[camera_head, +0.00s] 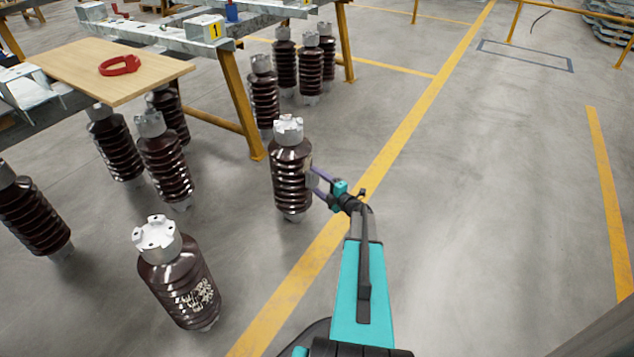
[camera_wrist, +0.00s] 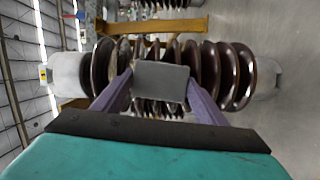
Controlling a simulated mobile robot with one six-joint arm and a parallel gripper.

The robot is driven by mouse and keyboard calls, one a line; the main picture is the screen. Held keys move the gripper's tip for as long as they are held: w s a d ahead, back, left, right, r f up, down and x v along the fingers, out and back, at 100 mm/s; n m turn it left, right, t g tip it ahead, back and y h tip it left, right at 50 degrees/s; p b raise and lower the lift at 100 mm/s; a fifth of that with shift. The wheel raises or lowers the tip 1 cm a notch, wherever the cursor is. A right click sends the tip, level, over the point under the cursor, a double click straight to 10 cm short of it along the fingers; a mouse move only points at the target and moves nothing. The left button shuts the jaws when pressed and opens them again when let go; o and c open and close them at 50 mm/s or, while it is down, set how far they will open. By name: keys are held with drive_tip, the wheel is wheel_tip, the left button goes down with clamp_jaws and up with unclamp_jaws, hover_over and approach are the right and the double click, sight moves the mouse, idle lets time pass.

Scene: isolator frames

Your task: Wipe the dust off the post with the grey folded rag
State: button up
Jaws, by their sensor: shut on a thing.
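The post is a brown ribbed insulator with grey metal end caps (camera_head: 288,190), standing on the floor in the middle of the head view. It lies sideways across the wrist view (camera_wrist: 228,75). My gripper (camera_head: 313,180) is at its right side, about mid-height. The gripper is shut on the grey folded rag (camera_wrist: 160,82), which sits between the purple fingers in front of the ribs. The rag seems to be at or against the ribs; exact contact cannot be told. The ribs behind the rag are hidden. Dust on the post cannot be clearly made out.
Another insulator with white markings (camera_head: 180,278) stands at the front left, and several more stand behind and left. A wooden-topped table (camera_head: 95,68) holds a red ring (camera_head: 119,65). A yellow trestle leg (camera_head: 240,105) stands close behind the post. The floor at right is clear.

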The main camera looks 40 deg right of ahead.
sight(309, 162)
drive_tip(key=shift+r, duration=0.1)
drive_tip(key=shift+r+p, duration=1.7)
drive_tip(key=shift+p, duration=0.35)
drive_tip(key=shift+w+a+r+p, duration=0.1)
drive_tip(key=shift+w+r+p, duration=0.05)
drive_tip(key=shift+r+p, duration=1.75)
drive_tip(key=shift+r+p, duration=1.75)
drive_tip(key=shift+p, duration=0.15)
drive_tip(key=shift+f, duration=0.2)
drive_tip(key=shift+s+f, duration=0.15)
drive_tip(key=shift+f, duration=0.75)
drive_tip(key=shift+s+f, duration=0.1)
drive_tip(key=shift+f, duration=0.75)
